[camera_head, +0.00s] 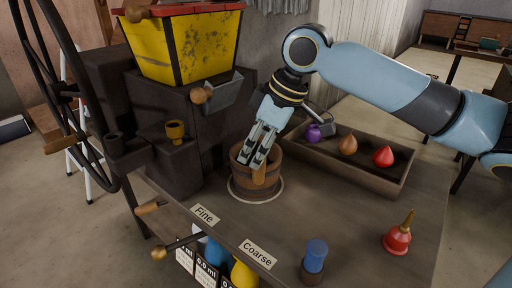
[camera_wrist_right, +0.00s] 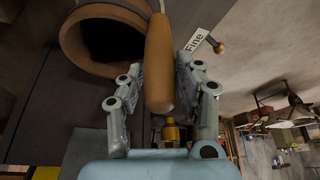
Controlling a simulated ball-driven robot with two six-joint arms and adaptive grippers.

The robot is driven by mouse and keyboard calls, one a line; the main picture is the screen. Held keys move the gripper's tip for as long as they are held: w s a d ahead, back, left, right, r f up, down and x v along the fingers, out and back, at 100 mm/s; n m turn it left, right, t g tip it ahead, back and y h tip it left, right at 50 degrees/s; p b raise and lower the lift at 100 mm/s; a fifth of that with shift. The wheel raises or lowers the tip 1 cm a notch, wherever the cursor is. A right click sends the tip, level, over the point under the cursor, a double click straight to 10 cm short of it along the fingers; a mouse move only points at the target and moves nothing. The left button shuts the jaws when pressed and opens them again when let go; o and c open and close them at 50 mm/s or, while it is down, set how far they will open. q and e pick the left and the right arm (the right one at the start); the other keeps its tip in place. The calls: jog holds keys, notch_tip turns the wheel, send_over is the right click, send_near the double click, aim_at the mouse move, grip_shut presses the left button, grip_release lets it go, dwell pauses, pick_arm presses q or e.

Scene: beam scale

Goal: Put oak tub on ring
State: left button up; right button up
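The brown oak tub (camera_head: 243,178) stands upright on the tabletop, inside the thin pale ring (camera_head: 276,196). The ring's line shows around the tub's base at the front and sides; its back is hidden. My right gripper (camera_head: 258,160) points down at the tub's near side. In the right wrist view, its fingers (camera_wrist_right: 160,75) stand on both sides of the tub's upright wooden handle (camera_wrist_right: 159,50), with narrow gaps, so it looks open. The tub's dark mouth (camera_wrist_right: 105,40) shows beside the handle. My left gripper is in neither view.
A wooden tray (camera_head: 350,177) with purple, brown and red weights lies behind right. A dark mill with a yellow hopper (camera_head: 180,50) stands left, with a wheel. A red funnel-shaped piece (camera_head: 398,240) and a blue-topped cylinder (camera_head: 315,257) stand front right. The table's right middle is clear.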

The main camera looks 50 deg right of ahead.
jog(key=shift+o, duration=1.2)
jog(key=shift+r, duration=0.2)
jog(key=p+v, duration=0.6)
jog(key=v, duration=0.6)
jog(key=shift+f, duration=0.1)
